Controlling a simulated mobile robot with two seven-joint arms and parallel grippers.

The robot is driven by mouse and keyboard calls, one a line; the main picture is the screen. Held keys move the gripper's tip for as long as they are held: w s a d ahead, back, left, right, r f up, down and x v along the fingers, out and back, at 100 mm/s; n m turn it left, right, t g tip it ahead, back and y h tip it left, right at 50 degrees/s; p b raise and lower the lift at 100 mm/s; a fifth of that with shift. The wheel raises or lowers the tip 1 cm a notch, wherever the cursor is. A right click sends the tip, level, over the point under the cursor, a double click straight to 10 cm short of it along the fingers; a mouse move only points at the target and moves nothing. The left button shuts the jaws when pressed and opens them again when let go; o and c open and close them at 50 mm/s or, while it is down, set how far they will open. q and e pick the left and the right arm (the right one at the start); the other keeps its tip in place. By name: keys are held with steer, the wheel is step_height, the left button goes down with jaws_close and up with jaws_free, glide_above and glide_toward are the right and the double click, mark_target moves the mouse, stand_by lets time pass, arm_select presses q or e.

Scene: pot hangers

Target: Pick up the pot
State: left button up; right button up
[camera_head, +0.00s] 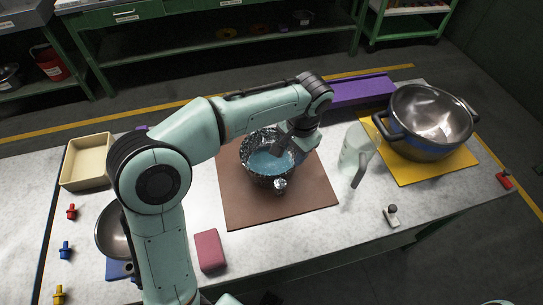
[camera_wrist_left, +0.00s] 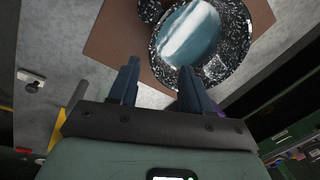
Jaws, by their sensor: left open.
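The pot also shows at the top of the left wrist view (camera_wrist_left: 238,75). My left gripper (camera_head: 284,150) is at the pot's right rim, pointing down, and partly hides it. In the left wrist view its two dark fingers (camera_wrist_left: 158,78) are apart with nothing between them. I cannot tell whether a finger touches the rim. My right gripper is not in view.
A large steel pot (camera_head: 434,152) with dark handles stands on a yellow mat (camera_head: 402,170) at the right. A clear jug (camera_head: 352,150) stands between.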

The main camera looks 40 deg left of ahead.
mark_target(288, 168)
arm_select(q)
steer(key=f, duration=0.7)
steer(key=a+f+b, duration=0.1)
steer(key=f, duration=0.3)
steer(key=shift+f, duration=0.35)
jaws_close()
steer(key=shift+r, duration=0.15)
stand_by(0.8)
